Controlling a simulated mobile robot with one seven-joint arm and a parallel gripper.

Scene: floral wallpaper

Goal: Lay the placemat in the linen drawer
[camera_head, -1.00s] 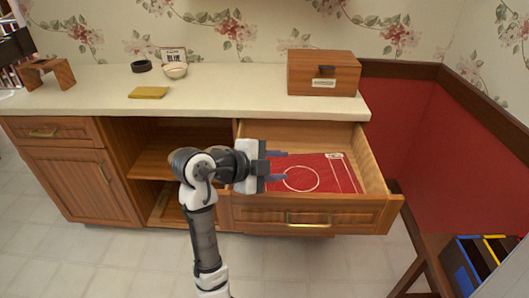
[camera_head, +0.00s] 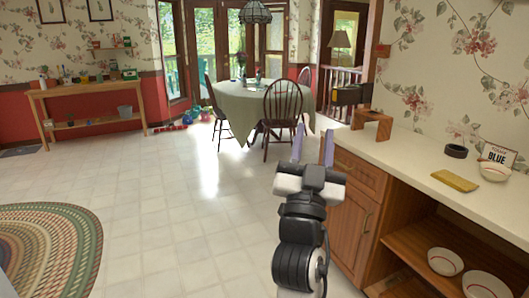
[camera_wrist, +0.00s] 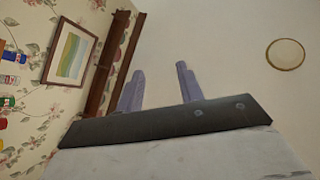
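My gripper (camera_head: 314,148) is raised in front of the left end of the wooden counter unit, its fingers pointing up and away. In the wrist view its two fingers (camera_wrist: 160,75) stand apart with nothing between them, so it is open and empty. The wrist view faces the ceiling and a papered wall. Neither the placemat nor the open drawer is in view now.
The pale counter top (camera_head: 400,155) holds a yellow cloth (camera_head: 455,181), a dark ring (camera_head: 456,151) and a bowl (camera_head: 494,172). More bowls (camera_head: 445,261) sit on the shelf below. A dining table (camera_head: 240,100) with chairs stands behind. The tiled floor at left is open, with a braided rug (camera_head: 45,245).

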